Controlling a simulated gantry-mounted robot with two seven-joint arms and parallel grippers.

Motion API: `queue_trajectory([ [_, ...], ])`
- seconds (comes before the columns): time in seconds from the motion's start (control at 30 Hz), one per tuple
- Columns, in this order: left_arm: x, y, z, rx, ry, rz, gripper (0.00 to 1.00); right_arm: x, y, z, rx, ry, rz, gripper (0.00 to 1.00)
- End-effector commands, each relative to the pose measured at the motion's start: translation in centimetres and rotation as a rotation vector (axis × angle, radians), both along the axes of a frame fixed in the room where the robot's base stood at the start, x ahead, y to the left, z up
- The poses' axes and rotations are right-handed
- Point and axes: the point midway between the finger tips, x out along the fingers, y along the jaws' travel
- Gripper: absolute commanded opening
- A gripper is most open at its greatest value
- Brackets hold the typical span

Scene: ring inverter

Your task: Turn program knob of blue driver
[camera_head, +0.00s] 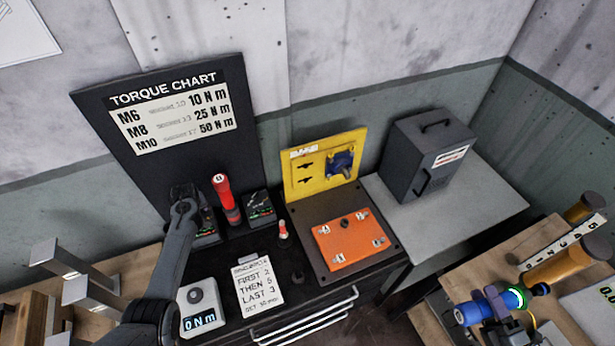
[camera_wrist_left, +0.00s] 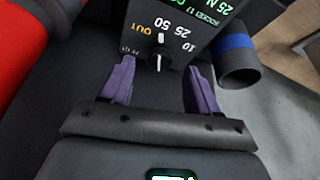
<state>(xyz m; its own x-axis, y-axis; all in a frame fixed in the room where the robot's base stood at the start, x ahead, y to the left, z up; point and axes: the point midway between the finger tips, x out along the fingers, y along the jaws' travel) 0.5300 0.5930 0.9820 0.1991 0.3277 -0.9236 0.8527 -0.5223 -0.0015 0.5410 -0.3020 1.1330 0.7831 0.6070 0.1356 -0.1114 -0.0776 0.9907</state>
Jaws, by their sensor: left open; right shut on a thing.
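In the left wrist view, a small black program knob (camera_wrist_left: 160,60) with a white mark sits on a dark panel (camera_wrist_left: 205,42) labelled 10, 25, 50 and OUT, upside down here. The panel's green display partly shows 25 N. My left gripper (camera_wrist_left: 157,78) is open, its purple fingers on either side of the knob, apart from it. A grey holder with a blue band (camera_wrist_left: 236,46) stands beside the panel. In the head view, my right gripper (camera_head: 497,301) is shut on a blue driver (camera_head: 470,313) with a glowing green ring, at the lower right.
A red driver (camera_head: 226,198) stands right of my left arm, with another display panel (camera_head: 260,206) beside it. An orange bolted plate (camera_head: 352,238), yellow board (camera_head: 300,182), dial unit (camera_head: 203,296) and note card (camera_head: 257,285) share the black bench. Grey bench space (camera_head: 480,205) is free.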

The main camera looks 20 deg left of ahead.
Motion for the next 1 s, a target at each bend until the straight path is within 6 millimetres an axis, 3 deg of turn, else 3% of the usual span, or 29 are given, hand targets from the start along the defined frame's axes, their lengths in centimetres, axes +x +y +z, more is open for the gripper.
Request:
queue_trajectory([
  [0.5,-1.6,-2.4,7.1,0.002,-0.001,-0.002,0.61,0.1,0.0,1.3,0.001,-0.007,-0.001,0.0],
  [0.7,-2.0,-3.0,8.7,0.001,-0.001,0.0,0.61,0.1,0.0,1.4,0.001,-0.007,-0.001,0.0],
  [1.0,-2.1,-3.3,9.3,-0.001,0.001,-0.001,0.61,0.1,0.0,1.4,0.001,-0.007,-0.001,0.0],
])
